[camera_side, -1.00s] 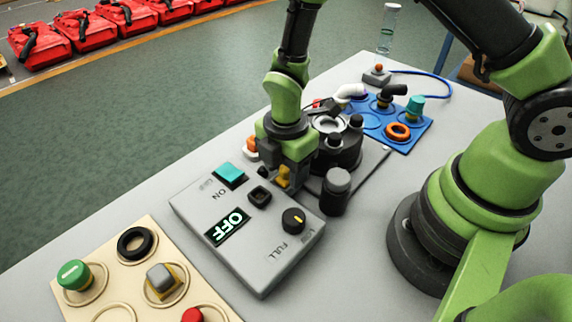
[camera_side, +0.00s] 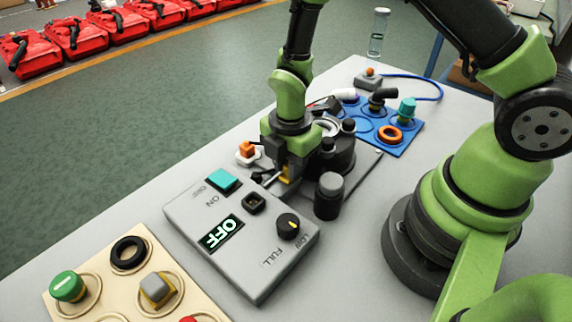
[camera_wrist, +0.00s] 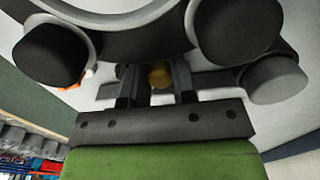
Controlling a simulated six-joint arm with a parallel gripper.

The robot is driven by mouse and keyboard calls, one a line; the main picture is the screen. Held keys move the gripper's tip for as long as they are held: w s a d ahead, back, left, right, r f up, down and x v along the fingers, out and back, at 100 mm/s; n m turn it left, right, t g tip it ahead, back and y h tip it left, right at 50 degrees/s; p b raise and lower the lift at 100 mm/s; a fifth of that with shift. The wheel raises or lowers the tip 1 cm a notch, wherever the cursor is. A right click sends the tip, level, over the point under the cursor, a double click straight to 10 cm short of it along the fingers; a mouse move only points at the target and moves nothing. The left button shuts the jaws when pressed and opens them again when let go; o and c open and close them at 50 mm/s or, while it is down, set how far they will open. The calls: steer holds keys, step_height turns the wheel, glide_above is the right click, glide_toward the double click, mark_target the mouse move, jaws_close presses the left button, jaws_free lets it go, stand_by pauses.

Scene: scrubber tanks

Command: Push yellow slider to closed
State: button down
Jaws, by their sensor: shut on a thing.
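The yellow slider is a small yellow piece (camera_side: 286,175) beside the dark round tank unit, largely hidden by my gripper in the side view. A short metal rod (camera_side: 271,180) shows next to it, toward the grey control box. My gripper (camera_side: 284,174) points down and is shut on the yellow slider. In the wrist view, the yellow piece (camera_wrist: 160,75) sits between the two dark fingers (camera_wrist: 157,90). The slider's end positions cannot be made out.
The grey control box (camera_side: 270,275) reads OFF, in front of my gripper. The dark tank unit (camera_side: 340,160) with knobs and a dark cylinder (camera_side: 329,196) stand close on the right. An orange-topped white part (camera_side: 247,152) is at left. A blue panel (camera_side: 407,143) lies behind.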

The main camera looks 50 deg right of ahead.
steer(key=c, duration=0.9)
jaws_free()
steer(key=shift+d, duration=0.1)
step_height(320, 180, up, 10)
steer(key=s+r+m+t, duration=0.2)
steer(key=s+r+m, duration=0.2)
steer(key=r+m, duration=0.2)
steer(key=s+d+r+m+t+y, duration=0.1)
steer(key=s+r+m+t, duration=0.1)
steer(key=s+r+m, duration=0.2)
steer(key=s+r+m+t+y, duration=0.1)
steer(key=s+r+m+t, duration=0.2)
steer(key=m, duration=0.9)
steer(key=shift+w+r+v, duration=0.1)
steer(key=shift+w+v, duration=0.05)
steer(key=shift+v, duration=0.7)
steer(key=shift+w+r+v, duration=0.1)
steer(key=shift+v, duration=0.8)
steer(key=shift+w+r+v, duration=0.1)
steer(key=shift+w+v, duration=0.05)
steer(key=shift+v, duration=0.7)
